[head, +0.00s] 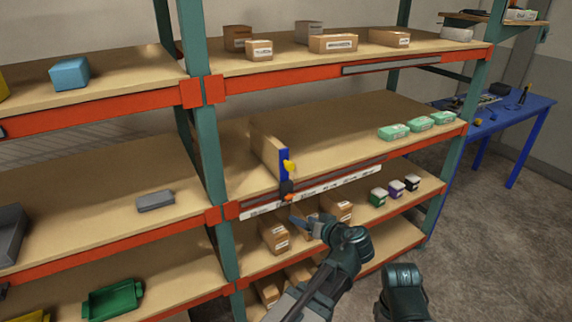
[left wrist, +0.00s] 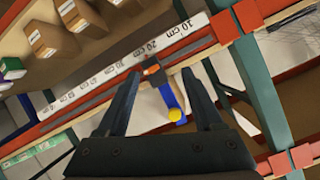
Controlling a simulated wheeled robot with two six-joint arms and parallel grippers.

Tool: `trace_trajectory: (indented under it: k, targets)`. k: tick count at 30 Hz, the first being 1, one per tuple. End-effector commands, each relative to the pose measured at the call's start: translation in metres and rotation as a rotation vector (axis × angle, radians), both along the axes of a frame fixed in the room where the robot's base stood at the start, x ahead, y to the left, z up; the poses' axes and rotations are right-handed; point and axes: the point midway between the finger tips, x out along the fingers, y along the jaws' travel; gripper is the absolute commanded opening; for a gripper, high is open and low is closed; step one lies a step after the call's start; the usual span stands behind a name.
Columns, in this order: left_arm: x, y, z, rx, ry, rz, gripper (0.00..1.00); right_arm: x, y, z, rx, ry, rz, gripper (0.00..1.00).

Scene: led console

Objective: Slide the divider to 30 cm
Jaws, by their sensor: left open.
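The divider (head: 268,152) is an upright wooden board with a blue front edge on the middle shelf. It has a yellow knob (head: 289,165) and an orange pointer (head: 287,197). The white ruler strip (head: 325,187) runs along the shelf front. In the left wrist view the pointer (left wrist: 152,70) is close to the 20 cm label. My left gripper (head: 301,223) is below and in front of the divider, open and empty. In the left wrist view the blue edge (left wrist: 167,95) and knob (left wrist: 175,114) appear between its fingers, apparently not touched.
Green-white boxes (head: 417,125) stand at the shelf's right end. Brown boxes (head: 274,236) and small dark boxes (head: 396,189) sit on the shelf below. A green upright (head: 207,150) stands left of the divider. The shelf right of the divider is clear up to the green-white boxes.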

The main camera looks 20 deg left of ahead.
Motion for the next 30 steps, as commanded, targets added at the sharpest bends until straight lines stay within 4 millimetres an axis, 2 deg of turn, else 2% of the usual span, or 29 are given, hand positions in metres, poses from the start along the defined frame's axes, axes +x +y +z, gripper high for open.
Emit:
trace_trajectory:
  k: [1,4,6,10,20,30]
  targets:
    - [0.014,0.007,0.017,0.040,-0.101,0.009,0.68,0.000,0.000,-0.002,0.000,0.000,0.000,0.50]
    - [0.032,0.015,0.049,0.103,-0.271,0.005,0.68,0.000,0.000,-0.002,0.000,0.000,0.000,0.50]
    - [0.041,0.017,0.065,0.132,-0.356,-0.007,0.68,0.000,0.000,-0.003,0.000,0.000,0.000,0.50]
    - [0.049,0.018,0.083,0.162,-0.448,-0.028,0.68,0.000,0.000,-0.003,0.000,0.000,0.000,0.50]
    - [0.058,0.025,0.088,0.170,-0.475,-0.033,0.68,0.000,0.000,-0.003,0.000,0.000,0.000,0.50]
    - [0.101,0.075,0.088,0.171,-0.473,-0.030,0.68,0.000,0.000,-0.003,0.000,0.000,0.000,0.50]
